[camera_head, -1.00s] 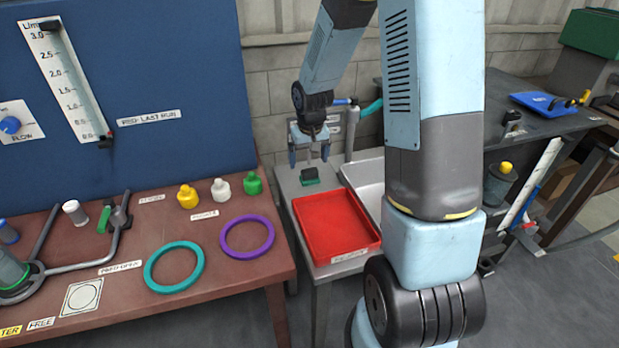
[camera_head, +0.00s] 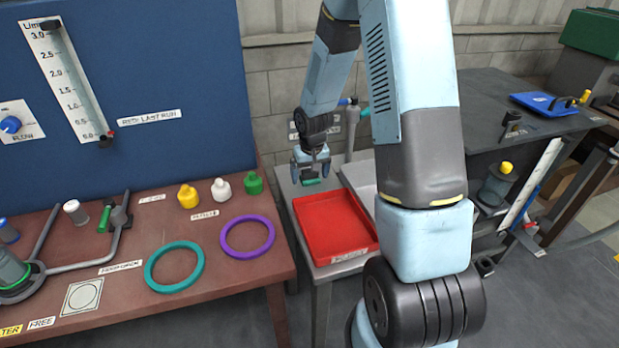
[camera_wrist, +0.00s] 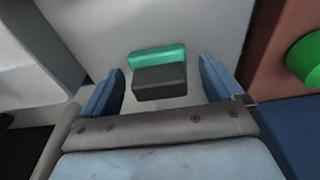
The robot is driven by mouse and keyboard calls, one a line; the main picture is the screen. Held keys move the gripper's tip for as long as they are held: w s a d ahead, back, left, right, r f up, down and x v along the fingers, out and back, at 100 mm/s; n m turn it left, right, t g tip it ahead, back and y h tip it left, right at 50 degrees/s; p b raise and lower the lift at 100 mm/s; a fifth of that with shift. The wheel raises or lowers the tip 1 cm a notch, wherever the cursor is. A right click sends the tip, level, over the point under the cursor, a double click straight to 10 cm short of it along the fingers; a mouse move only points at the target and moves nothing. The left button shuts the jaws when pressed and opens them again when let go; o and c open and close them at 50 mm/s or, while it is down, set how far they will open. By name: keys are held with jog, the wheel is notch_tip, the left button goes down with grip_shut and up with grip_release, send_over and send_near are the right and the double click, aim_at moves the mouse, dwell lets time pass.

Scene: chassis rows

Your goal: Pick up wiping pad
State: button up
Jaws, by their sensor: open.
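The wiping pad (camera_wrist: 158,74) is a small block with a green layer and a dark grey top. It lies on the light grey side table, behind the red tray. In the head view only a green sliver of the pad (camera_head: 311,182) shows under my gripper (camera_head: 312,172). In the wrist view my gripper (camera_wrist: 163,90) is open, with one blue finger on each side of the pad. There is a gap between each finger and the pad, and nothing is held.
The red tray (camera_head: 336,227) stands just in front of the pad on the side table (camera_head: 288,180). A grey sink basin (camera_head: 360,180) lies to its right. The brown bench (camera_head: 225,283) at left holds a green bottle (camera_head: 254,183) near its right edge and a purple ring (camera_head: 247,237).

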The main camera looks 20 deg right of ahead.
jog(key=shift+c, duration=0.2)
jog(key=c, duration=1.1)
jog(key=shift+r, duration=0.15)
jog(key=shift+r, duration=0.25)
notch_tip(320, 180, up, 3)
jog(key=shift+f, duration=0.2)
jog(key=s+d+r, duration=0.5)
jog(key=s+r, duration=0.4)
jog(key=s, duration=0.4)
jog(key=shift+r, duration=0.3)
